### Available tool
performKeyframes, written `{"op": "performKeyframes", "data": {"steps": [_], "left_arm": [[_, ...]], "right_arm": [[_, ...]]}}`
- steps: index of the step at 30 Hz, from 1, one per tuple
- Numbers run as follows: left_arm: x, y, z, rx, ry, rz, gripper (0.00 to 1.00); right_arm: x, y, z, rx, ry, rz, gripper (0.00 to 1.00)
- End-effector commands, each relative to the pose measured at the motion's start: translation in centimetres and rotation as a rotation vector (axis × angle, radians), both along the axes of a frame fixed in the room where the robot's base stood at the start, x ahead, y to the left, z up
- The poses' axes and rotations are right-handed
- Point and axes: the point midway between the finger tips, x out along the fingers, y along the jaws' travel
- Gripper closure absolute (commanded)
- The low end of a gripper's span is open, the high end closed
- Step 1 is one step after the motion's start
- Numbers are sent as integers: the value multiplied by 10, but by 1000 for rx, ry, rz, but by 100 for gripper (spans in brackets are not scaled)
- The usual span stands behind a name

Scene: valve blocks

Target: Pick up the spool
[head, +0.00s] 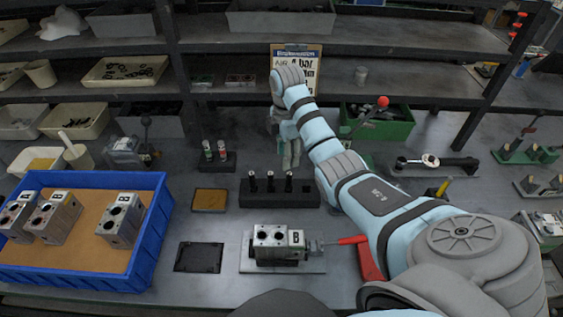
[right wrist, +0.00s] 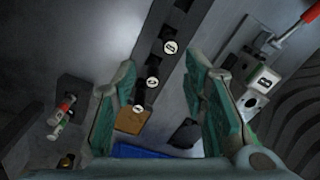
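Several dark spools stand upright in a black rack (head: 300,197) at the middle of the bench, such as the spool (head: 270,181) in its middle. The right wrist view shows their round white lettered tops, one a spool (right wrist: 170,47) marked B. My right gripper (head: 290,158) hangs behind and above the rack, pointing down. A valve block (head: 270,237) marked B sits in a fixture in front. My left gripper is not in view.
A blue tray (head: 156,225) with several metal valve blocks stands at the left. A small rack (head: 217,163) with red and green-white capped bottles is left of the gripper. A green bin (head: 395,130) and a red-knobbed lever (head: 383,102) stand behind right. A brown pad (head: 209,200) lies beside the spool rack.

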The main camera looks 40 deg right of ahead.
Motion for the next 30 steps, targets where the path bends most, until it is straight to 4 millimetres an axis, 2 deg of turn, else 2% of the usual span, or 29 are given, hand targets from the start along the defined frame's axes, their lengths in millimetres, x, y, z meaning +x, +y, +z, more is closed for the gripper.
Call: {"op": "performKeyframes", "data": {"steps": [1,3,9,15,18,22,30], "left_arm": [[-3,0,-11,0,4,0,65],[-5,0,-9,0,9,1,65],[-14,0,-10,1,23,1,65],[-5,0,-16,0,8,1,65],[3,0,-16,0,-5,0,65],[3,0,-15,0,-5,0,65],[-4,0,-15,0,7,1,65]], "right_arm": [[-2,-1,-22,0,4,-3,60],[-1,-3,-36,0,5,-6,60],[2,-2,-65,0,6,-5,60],[1,-1,-102,-1,7,-3,60],[1,-1,-106,-1,4,-2,60],[1,-1,-105,-1,4,-2,60],[2,0,-105,-1,4,-1,100]]}}
